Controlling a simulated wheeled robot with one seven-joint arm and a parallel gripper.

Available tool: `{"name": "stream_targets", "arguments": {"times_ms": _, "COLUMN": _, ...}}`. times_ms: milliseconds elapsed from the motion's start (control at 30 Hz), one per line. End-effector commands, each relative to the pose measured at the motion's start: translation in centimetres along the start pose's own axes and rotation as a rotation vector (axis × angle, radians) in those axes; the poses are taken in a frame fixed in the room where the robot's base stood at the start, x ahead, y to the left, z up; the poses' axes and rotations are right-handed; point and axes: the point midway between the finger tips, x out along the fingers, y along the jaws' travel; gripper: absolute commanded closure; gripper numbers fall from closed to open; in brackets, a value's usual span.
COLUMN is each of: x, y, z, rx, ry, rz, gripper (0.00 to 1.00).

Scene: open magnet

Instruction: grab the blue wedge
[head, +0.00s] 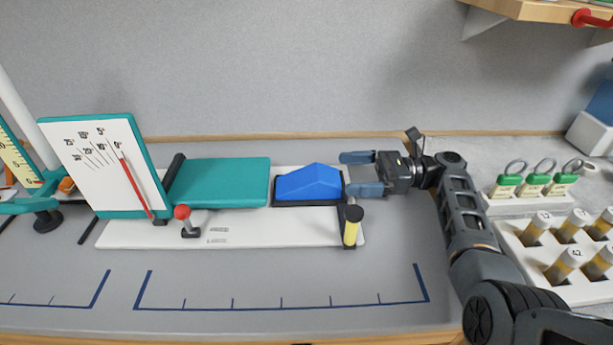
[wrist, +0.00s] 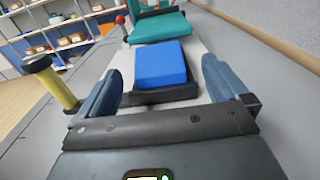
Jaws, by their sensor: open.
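The blue wedge (head: 309,183) lies in a shallow black tray (head: 310,204) at the right end of a white board. In the wrist view the blue wedge (wrist: 161,64) is straight ahead, between the lines of the two fingers. My gripper (head: 352,173) is open and empty, just right of the wedge, with its fingers pointing left toward it. In the wrist view my gripper (wrist: 164,82) shows a finger on each side and the wedge beyond. I cannot tell whether the fingertips overlap the wedge's near end.
A yellow post with a black knob (head: 350,228) stands close to my gripper's near finger. A teal pad (head: 220,183), a red-knobbed lever (head: 184,215) and a dial panel (head: 97,165) are to the left. Tubes in a white rack (head: 545,276) are at right. The front table area is clear.

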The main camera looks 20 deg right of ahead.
Motion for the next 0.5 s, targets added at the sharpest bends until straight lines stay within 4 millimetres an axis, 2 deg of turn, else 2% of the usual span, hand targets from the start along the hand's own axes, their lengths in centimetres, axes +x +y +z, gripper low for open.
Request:
{"name": "stream_targets", "arguments": {"times_ms": 367, "x": 3.3, "y": 0.2, "z": 0.0, "rx": 0.0, "ry": 0.002, "rz": 0.005, "gripper": 0.0}}
{"name": "stream_targets", "arguments": {"times_ms": 500, "x": 5.2, "y": 0.4, "z": 0.1, "rx": -0.001, "ry": 0.002, "rz": 0.006, "gripper": 0.0}}
